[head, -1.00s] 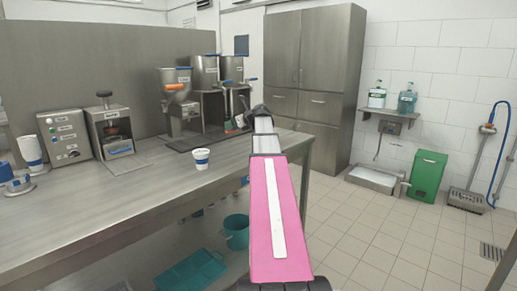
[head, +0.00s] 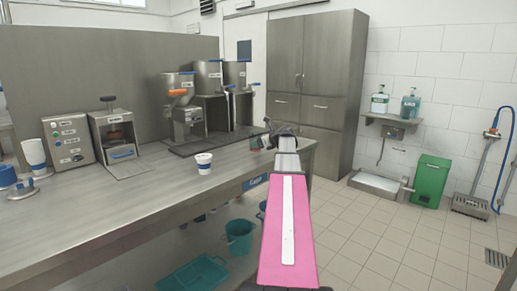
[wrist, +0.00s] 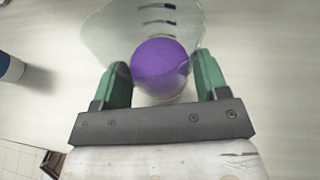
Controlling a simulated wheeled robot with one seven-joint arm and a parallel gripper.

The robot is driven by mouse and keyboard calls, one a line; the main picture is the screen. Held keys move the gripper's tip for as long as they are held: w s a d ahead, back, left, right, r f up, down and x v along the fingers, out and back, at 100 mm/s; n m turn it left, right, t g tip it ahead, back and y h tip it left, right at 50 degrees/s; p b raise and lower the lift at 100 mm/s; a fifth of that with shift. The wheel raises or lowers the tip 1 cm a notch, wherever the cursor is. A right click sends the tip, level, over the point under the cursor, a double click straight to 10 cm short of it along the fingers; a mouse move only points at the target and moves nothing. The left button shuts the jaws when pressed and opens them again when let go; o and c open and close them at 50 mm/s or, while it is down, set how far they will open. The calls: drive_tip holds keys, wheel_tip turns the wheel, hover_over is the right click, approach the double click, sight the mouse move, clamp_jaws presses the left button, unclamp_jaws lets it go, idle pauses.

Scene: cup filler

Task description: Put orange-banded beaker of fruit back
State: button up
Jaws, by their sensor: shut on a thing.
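My gripper (wrist: 160,64) has green fingers on both sides of a clear beaker (wrist: 105,32) and is shut on it. A round purple mass (wrist: 160,68) shows in the beaker between the fingers. Dark marks show on the clear wall; no orange band can be made out. In the head view my gripper is at the far right end of the steel counter (head: 110,205), mostly hidden by my pink arm. I cannot tell whether the beaker touches the counter.
A white cup with a blue band (head: 204,163) stands on the counter; a blue-banded cup shows at the wrist view's left edge (wrist: 10,68). Dispensers (head: 182,105) stand on a dark tray behind. A control box (head: 68,140) stands left. A tall steel cabinet (head: 312,65) is beyond.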

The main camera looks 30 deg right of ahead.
drive_tip(key=shift+f, duration=1.15)
drive_tip(key=shift+f, duration=0.1)
drive_tip(key=o, duration=1)
drive_tip(key=shift+s+r, duration=0.1)
drive_tip(key=shift+r, duration=0.1)
drive_tip(key=v, duration=1.1)
drive_tip(key=shift+s+d, duration=0.2)
drive_tip(key=shift+s, duration=0.15)
